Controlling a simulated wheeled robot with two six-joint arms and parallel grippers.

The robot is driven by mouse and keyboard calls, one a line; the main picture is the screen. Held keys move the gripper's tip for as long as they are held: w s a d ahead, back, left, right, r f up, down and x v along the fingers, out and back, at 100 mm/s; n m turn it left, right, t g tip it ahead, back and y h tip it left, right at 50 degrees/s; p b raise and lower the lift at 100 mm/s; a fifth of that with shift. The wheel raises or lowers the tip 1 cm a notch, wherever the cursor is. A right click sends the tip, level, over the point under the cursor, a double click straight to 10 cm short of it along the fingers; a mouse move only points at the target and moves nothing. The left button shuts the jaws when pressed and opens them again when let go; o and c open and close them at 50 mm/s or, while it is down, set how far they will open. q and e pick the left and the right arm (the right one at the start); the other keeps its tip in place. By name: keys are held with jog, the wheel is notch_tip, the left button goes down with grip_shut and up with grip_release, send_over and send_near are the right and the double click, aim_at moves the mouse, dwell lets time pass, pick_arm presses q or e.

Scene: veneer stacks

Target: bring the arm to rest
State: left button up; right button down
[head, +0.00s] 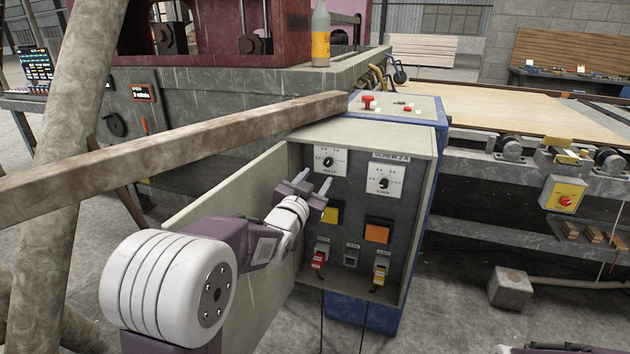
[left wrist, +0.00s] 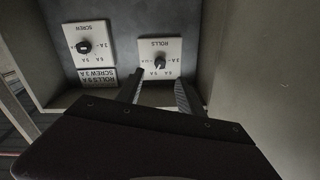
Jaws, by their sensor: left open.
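My left arm reaches in from the bottom left of the head view. Its gripper (head: 312,180) is open in front of the control box's grey panel (head: 350,205), just below the ROLLS dial (head: 328,162). In the left wrist view the two fingers (left wrist: 158,92) stand apart, with the ROLLS knob (left wrist: 160,62) showing beyond and between their tips. Nothing is held. I cannot tell whether a fingertip touches the panel. The SCREW dial (head: 384,183) is to the right of the gripper. My right gripper does not show.
The open box door (head: 235,200) stands close behind my left arm. A long wooden beam (head: 170,150) crosses above it. A roller table (head: 500,180) stands to the right.

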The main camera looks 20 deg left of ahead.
pick_arm(q)
jog(key=shift+s, duration=0.2)
jog(key=shift+d, duration=0.1)
jog(key=s+d+f+n+g, duration=0.1)
jog(key=s+f+g, duration=0.35)
jog(key=f, duration=0.35)
jog(key=s+d+f+g, duration=0.25)
jog(key=s+f, duration=0.35)
jog(key=f, duration=0.3)
jog(key=s+a+f+n+g, duration=0.1)
jog(key=s+f+g, duration=0.4)
jog(key=s, duration=0.4)
jog(key=s+f+n+g, duration=0.1)
jog(key=s+f+g, duration=0.4)
jog(key=s, duration=0.4)
notch_tip(320, 180, up, 24)
jog(key=s+p, duration=0.2)
jog(key=p, duration=2.4)
jog(key=shift+s+r+n, duration=0.2)
jog(key=shift+n, duration=0.1)
